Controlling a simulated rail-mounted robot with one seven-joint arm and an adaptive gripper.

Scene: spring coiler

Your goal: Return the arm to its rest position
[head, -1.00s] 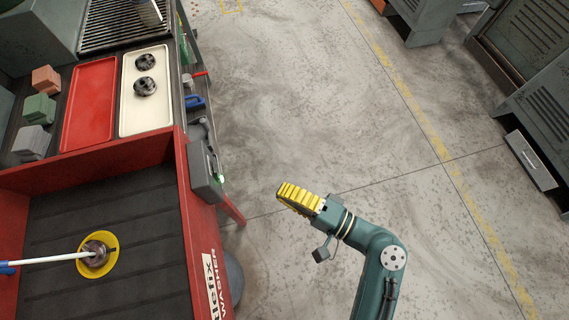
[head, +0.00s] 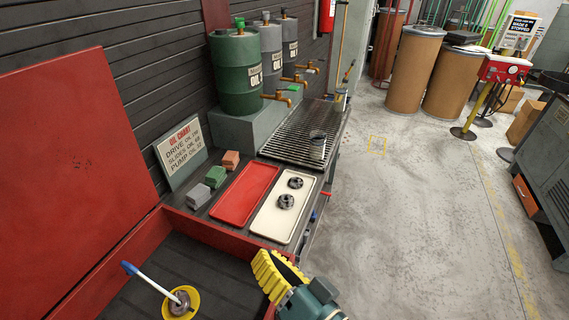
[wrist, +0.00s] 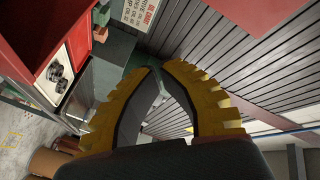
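My gripper (head: 268,262) has yellow ribbed fingers and shows at the bottom middle of the head view, in front of the red bench edge and near the cream tray. In the wrist view my gripper (wrist: 153,70) has its fingertips together, with nothing seen held between them. The fingers point towards a dark slatted wall. Most of my arm lies below the head picture; only its teal end shows at the bottom edge.
A cream tray (head: 261,222) with two dark round parts and a red tray (head: 222,207) lie on the bench. Oil drums (head: 236,75) stand behind. A yellow bowl (head: 166,305) with a brush sits in the red washer. Free floor (head: 400,220) lies to the right.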

